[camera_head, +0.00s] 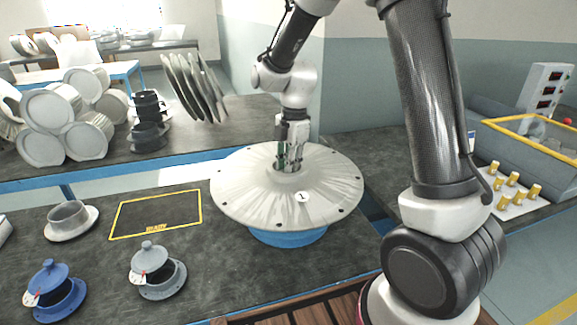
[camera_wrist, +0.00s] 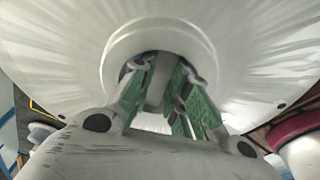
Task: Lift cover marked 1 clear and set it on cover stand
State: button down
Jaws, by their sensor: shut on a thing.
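The cover marked 1 (camera_head: 325,186) is a wide, pale grey, shallow cone with dark holes around its rim. It sits over a blue round body (camera_head: 288,237) on the dark bench, and the two look close together; I cannot tell whether they touch. My gripper (camera_head: 290,163) is at the cover's raised centre, shut on it. In the wrist view my gripper's green-padded fingers (camera_wrist: 168,95) reach into the ringed centre of the cover (camera_wrist: 60,65). The exact contact is partly hidden. A yellow-framed marked area (camera_head: 157,213) lies empty on the bench to the left; its lettering is too small to read surely.
A blue lidded pot (camera_head: 54,286), a grey lidded pot (camera_head: 152,266) and a grey flanged piece (camera_head: 70,218) stand at the left front. Leaning discs (camera_head: 195,88) and stacked pale cylinders (camera_head: 68,120) stand behind. Yellow pieces (camera_head: 514,183) sit on a white plate at right.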

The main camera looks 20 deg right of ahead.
jog(key=shift+w+d+r, duration=0.1)
jog(key=shift+w+d, duration=0.05)
jog(key=shift+f, duration=3.8)
jog(key=shift+f, duration=0.65)
jog(key=c, duration=1.3)
grip_release()
